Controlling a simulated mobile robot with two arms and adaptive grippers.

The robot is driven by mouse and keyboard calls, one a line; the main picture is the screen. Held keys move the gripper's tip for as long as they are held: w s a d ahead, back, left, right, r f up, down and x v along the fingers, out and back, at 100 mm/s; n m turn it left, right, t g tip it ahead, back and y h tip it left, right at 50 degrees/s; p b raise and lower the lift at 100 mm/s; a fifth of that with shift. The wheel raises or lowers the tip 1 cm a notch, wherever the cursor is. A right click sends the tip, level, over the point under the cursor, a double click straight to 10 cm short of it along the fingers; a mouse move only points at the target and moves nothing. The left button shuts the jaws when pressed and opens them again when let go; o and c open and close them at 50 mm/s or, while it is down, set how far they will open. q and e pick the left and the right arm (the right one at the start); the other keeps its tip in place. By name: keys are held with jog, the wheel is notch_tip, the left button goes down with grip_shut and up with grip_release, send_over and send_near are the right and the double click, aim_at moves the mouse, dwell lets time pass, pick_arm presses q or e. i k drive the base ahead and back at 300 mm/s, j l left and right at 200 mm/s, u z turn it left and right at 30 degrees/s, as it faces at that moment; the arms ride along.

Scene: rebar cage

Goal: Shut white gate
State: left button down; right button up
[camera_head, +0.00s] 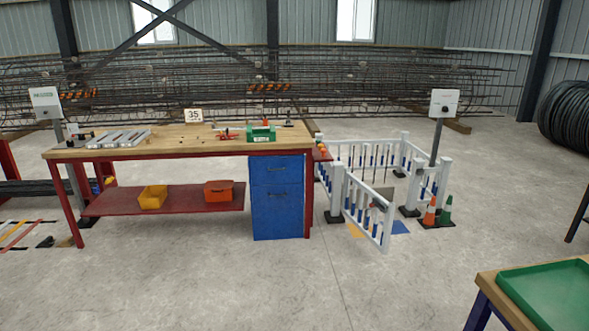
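The white gate (368,207) is a barred panel at the front of a small white fenced pen (404,146). It is hinged at the left front post (336,190) and stands open, swung out toward me. Its free end (387,228) is apart from the right front post (412,186), leaving a gap between them. Neither of my grippers is in view.
A workbench (180,150) with a blue drawer cabinet (276,215) stands left of the pen. Orange (430,212) and green (445,210) cones stand by the right front post. A table with a green tray (550,296) is at the lower right. The floor before the gate is clear.

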aim_at(382, 245)
jog(key=i+z, duration=0.15)
jog(key=i, duration=0.65)
jog(key=i+j+z, duration=0.15)
jog(key=i, duration=0.7)
jog(key=i+z, duration=0.3)
jog(key=i, duration=0.25)
jog(key=i+z, duration=0.25)
jog(key=i, duration=0.3)
jog(key=i+j+z, duration=0.3)
jog(key=i, duration=0.25)
